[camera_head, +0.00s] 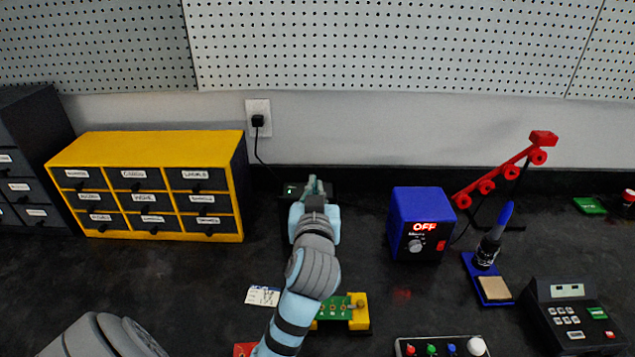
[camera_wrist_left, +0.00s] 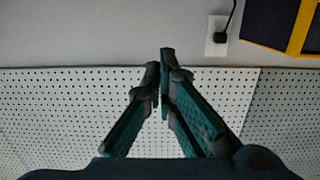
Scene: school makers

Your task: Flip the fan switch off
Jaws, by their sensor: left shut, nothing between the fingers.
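My left gripper (camera_head: 314,184) is shut and empty, held over the back of the bench. In the left wrist view its two fingers (camera_wrist_left: 160,70) meet at the tips with nothing between them. Just behind and left of it is a dark box with a small green light (camera_head: 291,190), partly covered by the gripper. A black cord runs from the wall plug to this box. I cannot make out a fan or a switch lever there, nor tell whether the fingers touch the box. My right gripper is not in view.
A yellow drawer cabinet (camera_head: 146,142) stands left. Right is a blue soldering station (camera_head: 420,211) reading OFF, then a red jointed arm (camera_head: 497,178) and an iron stand (camera_head: 490,287). A green circuit board (camera_head: 333,309) lies under my left arm. The wall outlet (camera_head: 258,109) is behind.

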